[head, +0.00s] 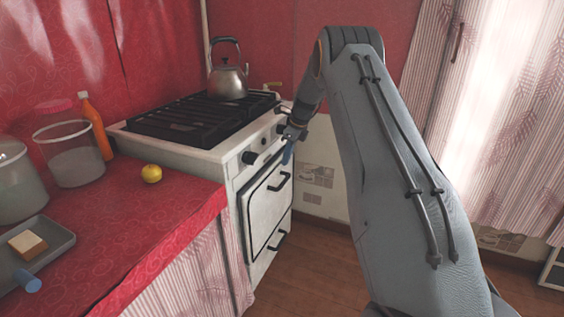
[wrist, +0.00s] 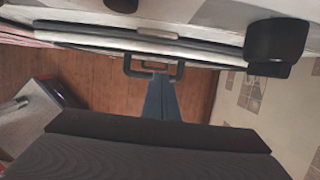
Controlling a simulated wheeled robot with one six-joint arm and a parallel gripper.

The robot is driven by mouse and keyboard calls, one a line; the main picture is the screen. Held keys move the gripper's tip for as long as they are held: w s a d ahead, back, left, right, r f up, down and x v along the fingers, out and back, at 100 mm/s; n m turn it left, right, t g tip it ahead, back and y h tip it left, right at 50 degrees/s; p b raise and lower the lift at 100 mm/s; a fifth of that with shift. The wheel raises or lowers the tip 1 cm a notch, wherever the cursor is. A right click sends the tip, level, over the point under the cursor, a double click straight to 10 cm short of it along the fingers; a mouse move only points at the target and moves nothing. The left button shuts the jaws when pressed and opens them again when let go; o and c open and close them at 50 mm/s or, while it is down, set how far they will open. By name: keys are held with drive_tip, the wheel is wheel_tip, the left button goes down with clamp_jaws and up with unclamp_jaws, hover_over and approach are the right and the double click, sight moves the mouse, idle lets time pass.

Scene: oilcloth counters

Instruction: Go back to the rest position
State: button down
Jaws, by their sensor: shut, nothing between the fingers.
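My gripper (head: 288,154) is in front of the stove (head: 180,149), by its knobs and above the oven door, at the end of my bent arm. In the wrist view my gripper's blue fingers (wrist: 161,98) are together with nothing between them. Beyond their tips the oven door handle (wrist: 152,68) shows. I cannot tell whether the fingertips touch the handle. The oven door (head: 268,203) looks shut.
A kettle (head: 228,79) stands on the stove's grate (head: 165,118). The red counter (head: 125,228) at left holds a yellow fruit (head: 151,173), an orange bottle (head: 97,128), jars and a grey tray (head: 62,243). The wooden floor (head: 310,265) by the stove is clear.

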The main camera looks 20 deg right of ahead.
wheel_tip(320, 180, up, 7)
drive_tip(key=w+a, duration=0.1)
drive_tip(key=a, duration=0.1)
drive_tip(key=shift+w, duration=0.25)
drive_tip(key=s+a+r+n+g+h+p, duration=0.1)
drive_tip(key=s+a+r+n+p, duration=0.3)
drive_tip(key=s+n, duration=0.5)
drive_tip(key=s+a+r+n+p, duration=0.1)
drive_tip(key=s+a+r+n, duration=0.3)
drive_tip(key=s+a, duration=0.55)
drive_tip(key=s+a+n+p, duration=0.1)
drive_tip(key=s+n, duration=0.6)
drive_tip(key=s, duration=0.9)
drive_tip(key=s+a+r+n+g+h+p, duration=0.1)
drive_tip(key=s+n+p, duration=0.3)
drive_tip(key=s, duration=1.2)
drive_tip(key=n, duration=0.3)
drive_tip(key=shift+s+a+r, duration=0.25)
drive_tip(key=shift+a+r, duration=0.05)
drive_tip(key=shift+a, duration=0.1)
